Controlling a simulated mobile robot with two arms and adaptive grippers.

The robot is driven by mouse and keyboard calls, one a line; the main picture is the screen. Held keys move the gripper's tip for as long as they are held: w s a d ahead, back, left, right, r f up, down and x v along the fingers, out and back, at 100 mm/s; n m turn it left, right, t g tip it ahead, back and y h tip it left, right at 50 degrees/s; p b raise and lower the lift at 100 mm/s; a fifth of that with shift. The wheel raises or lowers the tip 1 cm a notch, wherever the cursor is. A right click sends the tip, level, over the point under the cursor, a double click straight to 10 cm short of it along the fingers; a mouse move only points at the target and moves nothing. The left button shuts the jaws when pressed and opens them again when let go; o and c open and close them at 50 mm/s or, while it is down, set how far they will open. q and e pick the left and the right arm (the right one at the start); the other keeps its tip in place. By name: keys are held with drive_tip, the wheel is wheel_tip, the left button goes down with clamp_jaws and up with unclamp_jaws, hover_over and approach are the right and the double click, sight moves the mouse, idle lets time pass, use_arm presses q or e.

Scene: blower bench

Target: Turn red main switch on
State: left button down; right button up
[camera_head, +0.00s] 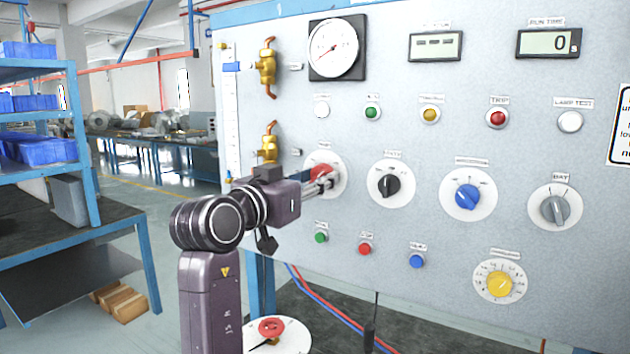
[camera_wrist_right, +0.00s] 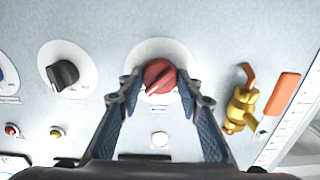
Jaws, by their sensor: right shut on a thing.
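The red main switch (camera_head: 319,170) is a round red knob on a white disc, at the left of the grey panel (camera_head: 440,250). My right gripper (camera_head: 328,182) is at this knob and partly covers it in the head view. In the right wrist view the red knob (camera_wrist_right: 159,75) sits between the two fingertips of my right gripper (camera_wrist_right: 159,85), one on each side. The fingers are shut on the knob. A pale mark on the knob points to the lower left in that view. My left gripper is not in view.
A black knob (camera_head: 390,186), a blue knob (camera_head: 467,197) and a grey knob (camera_head: 554,208) sit to the right. Brass valves (camera_head: 266,67) are at the panel's left edge. A red button on a round white top (camera_head: 285,342) is below. One display (camera_head: 548,43) reads 0.

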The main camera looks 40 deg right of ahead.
sight(325, 125)
drive_tip(key=shift+f, duration=0.1)
drive_tip(key=o, duration=1.2)
drive_tip(key=shift+c, duration=0.2)
wheel_tip(325, 125, up, 10)
drive_tip(key=shift+r, duration=0.1)
